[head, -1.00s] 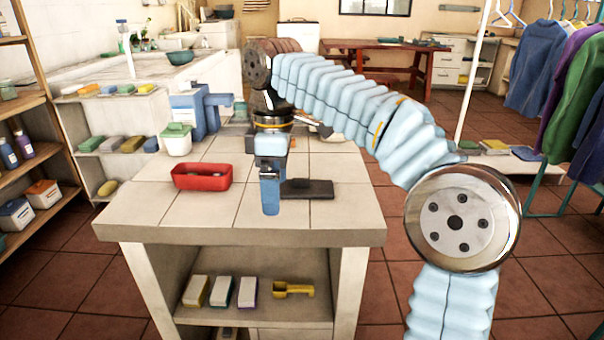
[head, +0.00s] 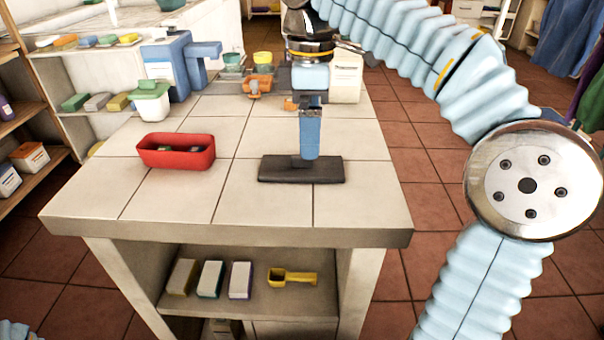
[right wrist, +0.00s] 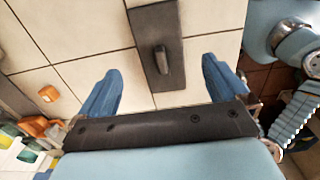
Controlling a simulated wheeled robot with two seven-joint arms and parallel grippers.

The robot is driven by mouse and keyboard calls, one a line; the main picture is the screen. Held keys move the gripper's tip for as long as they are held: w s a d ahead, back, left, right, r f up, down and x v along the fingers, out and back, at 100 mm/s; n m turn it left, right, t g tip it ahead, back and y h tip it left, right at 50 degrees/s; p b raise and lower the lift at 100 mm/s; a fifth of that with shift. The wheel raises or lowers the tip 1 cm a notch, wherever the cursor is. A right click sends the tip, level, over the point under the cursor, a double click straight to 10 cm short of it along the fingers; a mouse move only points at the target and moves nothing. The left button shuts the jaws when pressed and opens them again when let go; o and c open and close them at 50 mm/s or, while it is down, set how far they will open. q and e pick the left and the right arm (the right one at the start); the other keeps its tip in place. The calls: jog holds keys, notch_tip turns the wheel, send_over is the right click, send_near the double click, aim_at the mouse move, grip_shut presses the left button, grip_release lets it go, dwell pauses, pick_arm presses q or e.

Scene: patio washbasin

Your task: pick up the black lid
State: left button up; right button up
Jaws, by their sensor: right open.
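The black lid (head: 275,169), a flat dark rectangle, lies on the tiled counter (head: 180,208) near its front. In the right wrist view the gripper (right wrist: 161,68) is open, with one blue finger on each side of the lid and handle, apart from both. How high the fingertips are is hard to tell. My left gripper is out of view.
A red container (head: 176,151) stands left of the lid. A white tub with a green lid (head: 151,103) and a blue dispenser (head: 179,65) stand behind it. Orange items (head: 257,84) and a white box (head: 346,78) are at the back. Bare tiles surround the lid.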

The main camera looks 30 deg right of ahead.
aim_at(302, 163)
jog(key=f, duration=0.1)
jog(key=f+b, duration=0.1)
jog(key=f, duration=0.1)
jog(key=a+f, duration=0.1)
jog(key=f, duration=0.1)
jog(key=shift+w+f, duration=0.15)
jog(key=shift+w, duration=0.2)
jog(key=shift+f, duration=0.4)
